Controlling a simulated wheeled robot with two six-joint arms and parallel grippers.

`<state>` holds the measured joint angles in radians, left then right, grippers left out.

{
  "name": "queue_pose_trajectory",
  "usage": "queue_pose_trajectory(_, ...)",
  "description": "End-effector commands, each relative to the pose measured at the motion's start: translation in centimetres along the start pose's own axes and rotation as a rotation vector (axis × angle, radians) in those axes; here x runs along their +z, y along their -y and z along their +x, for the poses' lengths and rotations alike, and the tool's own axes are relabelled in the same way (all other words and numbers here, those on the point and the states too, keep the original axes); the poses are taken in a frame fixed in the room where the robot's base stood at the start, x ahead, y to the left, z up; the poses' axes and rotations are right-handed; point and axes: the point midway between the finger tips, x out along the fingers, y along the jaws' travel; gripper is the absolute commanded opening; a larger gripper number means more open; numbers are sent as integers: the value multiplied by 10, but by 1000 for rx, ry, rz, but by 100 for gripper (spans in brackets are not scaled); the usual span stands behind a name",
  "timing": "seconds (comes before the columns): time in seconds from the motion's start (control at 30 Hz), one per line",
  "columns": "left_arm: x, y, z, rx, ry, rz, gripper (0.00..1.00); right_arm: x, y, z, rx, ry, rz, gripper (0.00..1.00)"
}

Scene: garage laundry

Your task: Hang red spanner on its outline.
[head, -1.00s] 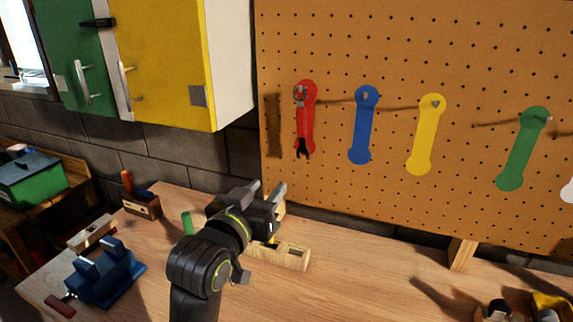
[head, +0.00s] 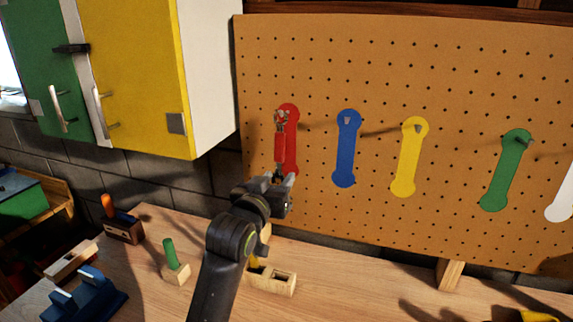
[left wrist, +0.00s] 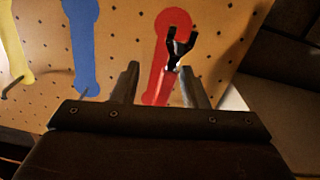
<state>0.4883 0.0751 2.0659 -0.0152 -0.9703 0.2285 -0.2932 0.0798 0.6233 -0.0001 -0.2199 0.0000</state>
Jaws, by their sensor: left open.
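The red spanner (head: 280,147) hangs upright in front of the red outline (head: 292,150) on the pegboard, slightly left of it in the head view. Its metal upper end is at the peg; whether it is fully on the peg is hard to tell. My left gripper (head: 285,182) is open at the spanner's lower end. In the left wrist view, which looks upside down, the spanner (left wrist: 169,88) with its dark forked end lies between the open fingers (left wrist: 160,72), in front of the red outline (left wrist: 160,35). My right gripper is out of view.
Blue (head: 346,150), yellow (head: 409,160) and green (head: 506,172) outlines with pegs are to the right on the pegboard (head: 380,70). A yellow cabinet (head: 130,75) is at left. Below, the workbench (head: 345,300) holds wooden blocks, a green-handled tool (head: 170,253) and a blue vise (head: 85,297).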

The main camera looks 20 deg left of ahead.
Motion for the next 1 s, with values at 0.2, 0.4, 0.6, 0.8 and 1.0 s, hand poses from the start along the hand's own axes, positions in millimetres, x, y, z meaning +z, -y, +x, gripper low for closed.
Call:
queue_pose_trajectory(0.2, -2, 0, 34, -1, 2, 2, 40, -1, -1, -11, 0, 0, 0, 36)
queue_pose_trajectory(0.4, -1, 0, 55, -1, 1, 1, 40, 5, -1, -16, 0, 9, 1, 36)
queue_pose_trajectory(0.6, 0, 0, 63, -1, -1, 1, 40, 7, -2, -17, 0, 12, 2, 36)
queue_pose_trajectory(0.8, 0, 0, 64, -1, 0, 1, 40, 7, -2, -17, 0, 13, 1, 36)
queue_pose_trajectory(1.0, 0, 0, 64, 0, 0, 1, 23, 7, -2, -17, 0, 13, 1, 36)
